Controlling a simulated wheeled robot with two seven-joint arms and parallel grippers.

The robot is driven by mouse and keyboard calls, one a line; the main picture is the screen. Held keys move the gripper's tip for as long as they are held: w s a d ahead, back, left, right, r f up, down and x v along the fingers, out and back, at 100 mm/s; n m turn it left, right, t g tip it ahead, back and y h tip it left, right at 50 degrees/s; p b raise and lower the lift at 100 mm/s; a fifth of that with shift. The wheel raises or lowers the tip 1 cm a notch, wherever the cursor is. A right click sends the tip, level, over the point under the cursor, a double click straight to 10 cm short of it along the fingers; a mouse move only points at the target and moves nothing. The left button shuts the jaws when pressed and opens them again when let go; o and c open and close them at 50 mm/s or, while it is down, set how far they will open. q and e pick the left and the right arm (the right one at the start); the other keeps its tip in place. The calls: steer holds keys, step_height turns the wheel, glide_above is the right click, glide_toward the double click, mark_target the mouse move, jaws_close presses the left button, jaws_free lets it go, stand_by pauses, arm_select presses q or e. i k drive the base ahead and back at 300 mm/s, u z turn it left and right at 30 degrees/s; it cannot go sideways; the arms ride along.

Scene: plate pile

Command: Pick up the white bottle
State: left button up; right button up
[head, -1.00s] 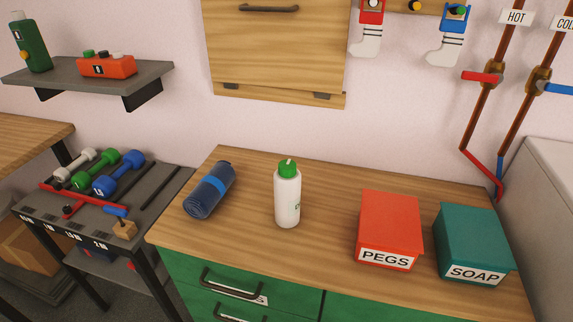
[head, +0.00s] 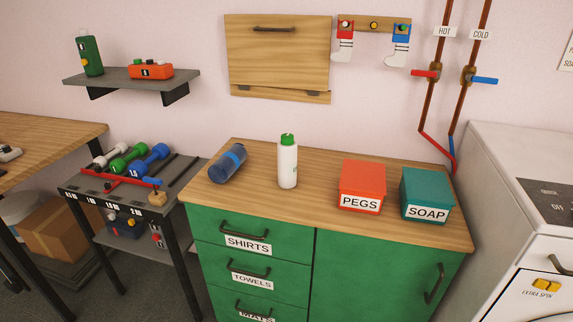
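The white bottle (head: 287,166) with a green cap stands upright on the wooden top of the green cabinet (head: 325,217), near its middle. A dark blue bottle (head: 228,163) with a lighter blue band lies on its side to the left of it. Neither of my grippers shows in the head view.
A red PEGS box (head: 362,181) and a teal SOAP box (head: 427,190) stand to the right on the cabinet top. A dumbbell rack (head: 176,172) is left of the cabinet, and a white appliance (head: 500,170) is at the right. Bare wood surrounds the white bottle.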

mark_target(288, 155)
steer(key=u, duration=1)
steer(key=i, duration=0.95)
steer(key=z, duration=1.1)
steer(key=i, duration=0.45)
steer(key=z, duration=0.4)
steer(key=k, duration=0.5)
steer(key=i, duration=0.5)
